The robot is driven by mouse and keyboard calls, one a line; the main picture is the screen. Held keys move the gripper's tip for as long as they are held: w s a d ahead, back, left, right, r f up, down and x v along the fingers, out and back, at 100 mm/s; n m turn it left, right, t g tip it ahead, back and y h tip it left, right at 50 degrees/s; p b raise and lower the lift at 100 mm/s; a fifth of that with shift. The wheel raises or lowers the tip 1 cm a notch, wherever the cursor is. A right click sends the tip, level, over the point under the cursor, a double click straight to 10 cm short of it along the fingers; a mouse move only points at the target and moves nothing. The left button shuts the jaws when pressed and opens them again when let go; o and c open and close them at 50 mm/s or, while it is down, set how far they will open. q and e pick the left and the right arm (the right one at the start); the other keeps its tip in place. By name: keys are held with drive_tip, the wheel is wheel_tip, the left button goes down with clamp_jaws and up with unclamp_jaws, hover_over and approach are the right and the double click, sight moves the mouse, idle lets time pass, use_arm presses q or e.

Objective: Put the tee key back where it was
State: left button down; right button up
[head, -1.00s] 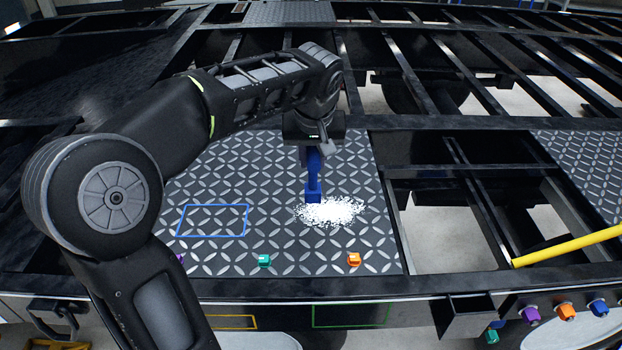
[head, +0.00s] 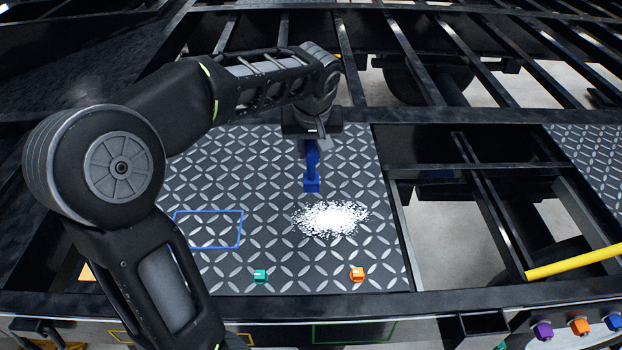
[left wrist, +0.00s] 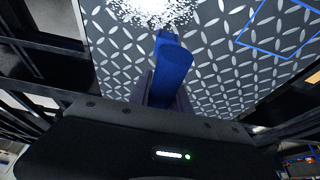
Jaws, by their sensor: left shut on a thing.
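My left gripper (head: 311,142) is shut on a blue tool (head: 312,180), which I take to be the tee key. The tool hangs down with a wider foot at its lower end, over the tread plate (head: 250,165). In the left wrist view the blue tool (left wrist: 172,65) sticks out from the gripper (left wrist: 165,95). I cannot tell whether its foot touches the plate. A blue outlined rectangle (head: 207,247) is marked on the plate to the left. It also shows in the left wrist view (left wrist: 285,50). My right gripper is not in view.
A white speckled patch (head: 330,218) lies on the plate just in front of the tool. A green piece (head: 260,276) and an orange piece (head: 357,274) sit near the front edge. Open frame bays lie right and behind. A yellow bar (head: 575,262) is at the right.

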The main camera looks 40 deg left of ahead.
sight(312, 146)
use_arm(q)
drive_tip(key=shift+f, duration=1.35)
drive_tip(key=shift+f, duration=1.85)
drive_tip(key=shift+f, duration=0.15)
drive_tip(key=c, duration=1.2)
unclamp_jaws()
drive_tip(key=shift+r, duration=0.4)
drive_tip(key=v, duration=1.1)
drive_tip(key=shift+s+r, duration=0.15)
drive_tip(key=shift+r, duration=0.1)
